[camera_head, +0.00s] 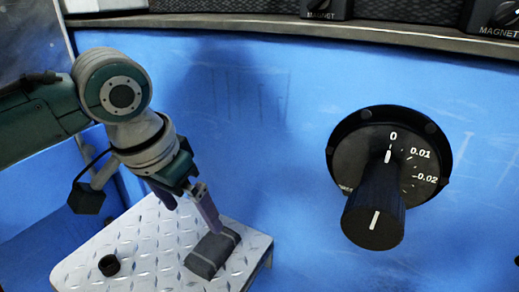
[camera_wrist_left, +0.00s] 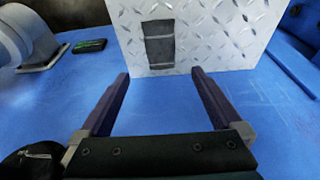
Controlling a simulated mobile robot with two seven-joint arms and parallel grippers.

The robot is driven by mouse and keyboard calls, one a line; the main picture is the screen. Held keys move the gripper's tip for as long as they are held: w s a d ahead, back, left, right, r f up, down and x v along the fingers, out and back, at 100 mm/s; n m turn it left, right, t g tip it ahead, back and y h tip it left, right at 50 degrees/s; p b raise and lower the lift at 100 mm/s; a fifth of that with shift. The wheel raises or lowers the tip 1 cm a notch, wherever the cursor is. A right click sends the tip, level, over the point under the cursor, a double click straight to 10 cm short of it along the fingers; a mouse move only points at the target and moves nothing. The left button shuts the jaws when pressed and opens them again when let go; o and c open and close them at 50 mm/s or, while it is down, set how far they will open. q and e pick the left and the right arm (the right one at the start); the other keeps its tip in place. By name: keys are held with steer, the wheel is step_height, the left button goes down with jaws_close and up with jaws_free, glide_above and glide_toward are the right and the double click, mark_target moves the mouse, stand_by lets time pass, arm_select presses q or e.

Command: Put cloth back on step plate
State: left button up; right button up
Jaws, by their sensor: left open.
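A dark grey folded cloth (camera_head: 212,252) with a lighter band lies on the diamond-pattern step plate (camera_head: 150,235) in the head view, near the plate's right side. My left gripper (camera_head: 212,228) is just above the cloth in that view. The left wrist view shows the cloth (camera_wrist_left: 159,45) on the step plate (camera_wrist_left: 220,35), beyond the fingertips. My left gripper (camera_wrist_left: 158,72) is open there, with nothing between its two fingers. Whether a finger touches the cloth cannot be told. My right gripper is not in view.
A small black ring-shaped piece (camera_head: 109,265) sits on the plate left of the cloth. A large black dial knob (camera_head: 375,215) sticks out from the blue machine face at right. A dark rail (camera_head: 280,28) runs along the top.

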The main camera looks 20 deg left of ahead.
arm_select(q)
steer(key=s+d+f+m+h, duration=0.1)
steer(key=s+d+f+m, duration=0.1)
steer(key=s+d, duration=0.65)
steer(key=s+a+r+n+y, duration=0.1)
steer(key=s+a+r, duration=0.2)
steer(key=s, duration=0.6)
steer(key=shift+s, duration=0.35)
